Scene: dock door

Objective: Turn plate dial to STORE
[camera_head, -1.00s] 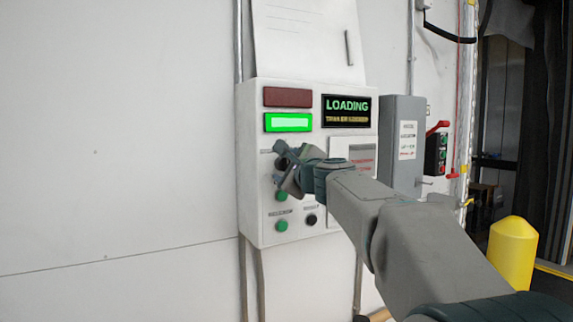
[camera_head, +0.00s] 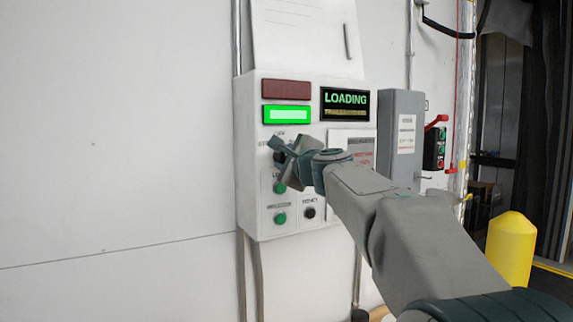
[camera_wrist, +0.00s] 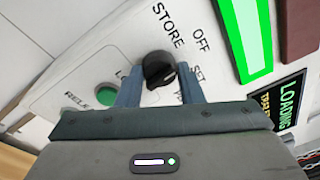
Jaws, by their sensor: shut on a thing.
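The black plate dial (camera_wrist: 160,69) is on the white control panel, with the labels STORE, OFF and SET printed around it in the wrist view. My gripper (camera_wrist: 160,88) has one finger on each side of the dial and is shut on it. In the head view my gripper (camera_head: 283,158) is at the panel's left half and largely covers the dial. I cannot tell which label the dial points at.
The control panel (camera_head: 250,210) has a lit green lamp (camera_head: 287,115), a dark red lamp (camera_head: 287,88), a LOADING display (camera_head: 345,103) and green buttons (camera_head: 280,218). A grey box (camera_head: 402,135) is to its right. A yellow bollard (camera_head: 511,248) stands lower right.

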